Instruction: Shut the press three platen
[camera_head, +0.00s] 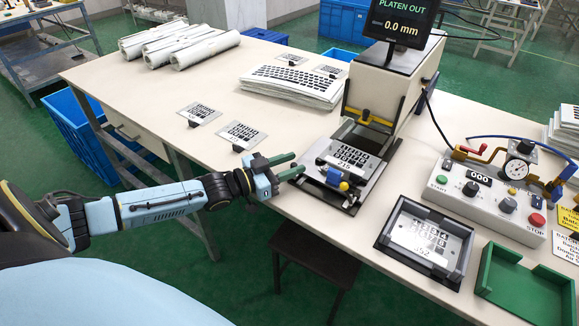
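The press (386,88) stands near the table's far right side, under a dark screen (403,30) that reads "PLATEN OUT" and "0.0 mm". Its platen (352,196) is out at the front, toward the near table edge. A keypad film (350,158) marked 219 lies on it. A yellow knob (344,186) and a blue part are at the platen's front. My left gripper (298,164) is just left of the platen's front end, with its green-tipped fingers apart and nothing between them. It looks clear of the platen. My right gripper is not in view.
A dark tray (381,242) holds a film marked 352. A green open-sided tray (487,287) and a control box (520,214) with knobs and a gauge are at right. Film stacks, small plates and rolls (180,43) lie behind. A dark stool (315,258) stands below the table edge.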

